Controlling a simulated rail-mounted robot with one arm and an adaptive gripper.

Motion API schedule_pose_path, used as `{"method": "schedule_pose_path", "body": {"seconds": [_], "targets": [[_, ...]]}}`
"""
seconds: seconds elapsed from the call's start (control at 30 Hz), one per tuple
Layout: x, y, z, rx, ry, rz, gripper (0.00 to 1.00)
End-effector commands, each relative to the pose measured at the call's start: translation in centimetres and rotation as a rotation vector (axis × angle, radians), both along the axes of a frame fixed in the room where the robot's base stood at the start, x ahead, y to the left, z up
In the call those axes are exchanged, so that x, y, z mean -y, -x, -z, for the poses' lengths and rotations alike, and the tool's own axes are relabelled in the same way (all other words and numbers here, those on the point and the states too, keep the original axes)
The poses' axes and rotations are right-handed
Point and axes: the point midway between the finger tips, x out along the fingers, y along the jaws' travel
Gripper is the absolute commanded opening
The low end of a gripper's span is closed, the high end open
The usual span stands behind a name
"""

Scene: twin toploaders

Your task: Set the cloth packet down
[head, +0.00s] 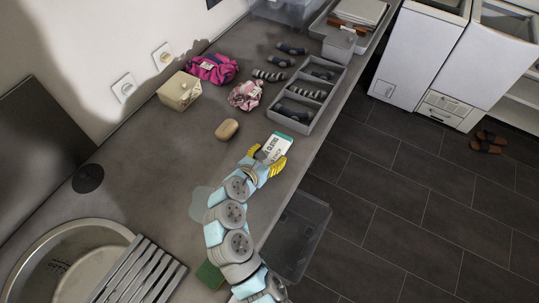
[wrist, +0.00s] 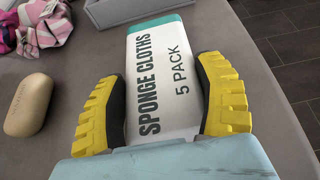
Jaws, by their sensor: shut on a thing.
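The cloth packet (head: 275,147) is white with a teal end and dark lettering. In the wrist view the packet (wrist: 165,80) reads "SPONGE CLOTHS 5 PACK" and lies lengthwise between the two yellow ribbed fingers. My gripper (head: 268,158) is shut on its sides, over the counter near the front edge. The gripper (wrist: 165,100) hides the packet's near end. The packet is close above or on the grey counter (head: 170,150); I cannot tell if it touches.
A tan soap bar (head: 227,129) lies left of the packet. A grey divided tray (head: 318,98) with rolled socks stands behind it. Pink cloth bundles (head: 245,95) and a beige box (head: 179,91) are further left. A sink (head: 75,262) is at lower left.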

Motion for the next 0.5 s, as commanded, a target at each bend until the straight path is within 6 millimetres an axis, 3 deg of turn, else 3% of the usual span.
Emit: {"method": "schedule_pose_path", "body": {"seconds": [0.07,0.1,0.17,0.2,0.5], "targets": [[0.0,0.02,0.17,-0.002,0.001,0.0,0.37],[0.02,0.01,0.23,-0.002,0.001,0.0,0.79],[0.01,0.01,0.22,0.0,0.0,0.001,0.96],[0.02,0.0,0.22,0.0,0.0,0.001,1.0],[0.0,-0.02,0.0,0.0,-0.001,0.0,1.0]]}}
